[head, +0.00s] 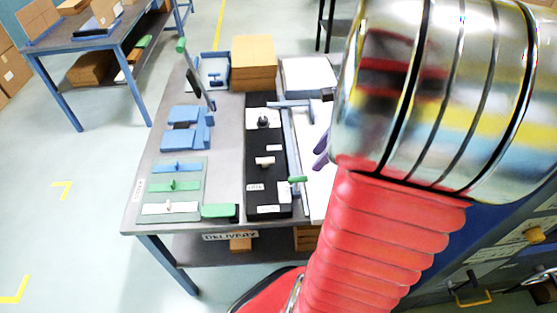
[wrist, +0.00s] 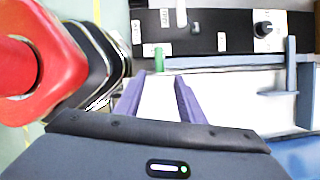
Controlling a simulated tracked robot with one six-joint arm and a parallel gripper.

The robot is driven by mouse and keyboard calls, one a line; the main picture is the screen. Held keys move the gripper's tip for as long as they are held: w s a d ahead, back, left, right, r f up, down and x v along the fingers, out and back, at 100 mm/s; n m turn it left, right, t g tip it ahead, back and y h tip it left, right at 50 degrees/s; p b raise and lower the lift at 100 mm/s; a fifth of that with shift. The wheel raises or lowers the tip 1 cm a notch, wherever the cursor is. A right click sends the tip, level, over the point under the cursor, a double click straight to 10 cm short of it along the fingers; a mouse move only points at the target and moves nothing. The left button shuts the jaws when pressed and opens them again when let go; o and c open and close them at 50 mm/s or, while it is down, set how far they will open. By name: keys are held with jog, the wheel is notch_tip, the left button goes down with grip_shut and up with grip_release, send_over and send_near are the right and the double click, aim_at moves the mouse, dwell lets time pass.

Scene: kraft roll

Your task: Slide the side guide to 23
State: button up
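My gripper (wrist: 160,80) is open, with its two purple fingers spread over a white surface (wrist: 225,95) in the wrist view. Nothing shows between them. In the head view, one purple finger (head: 320,153) shows beside my arm. A green handle (wrist: 158,58) stands just beyond the fingertips, apart from them; it also shows in the head view (head: 298,180). A blue-grey guide-like bar (wrist: 291,65) crosses the long rail (wrist: 215,64) to the right; it also shows in the head view (head: 288,104). I cannot tell which piece is the side guide. No readable 23 shows.
A black panel (wrist: 220,20) with a dark knob (wrist: 264,29), white labels and a pale slider lies beyond the rail. On the table (head: 225,150) are blue blocks (head: 182,138), a panel of coloured handles (head: 175,186) and a cardboard stack (head: 254,62). My arm hides the table's right side.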

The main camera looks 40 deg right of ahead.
aim_at(302, 177)
dwell(0.3)
jog(key=x, duration=1.4)
jog(key=shift+r, duration=0.1)
jog(key=shift+c, duration=0.4)
grip_shut()
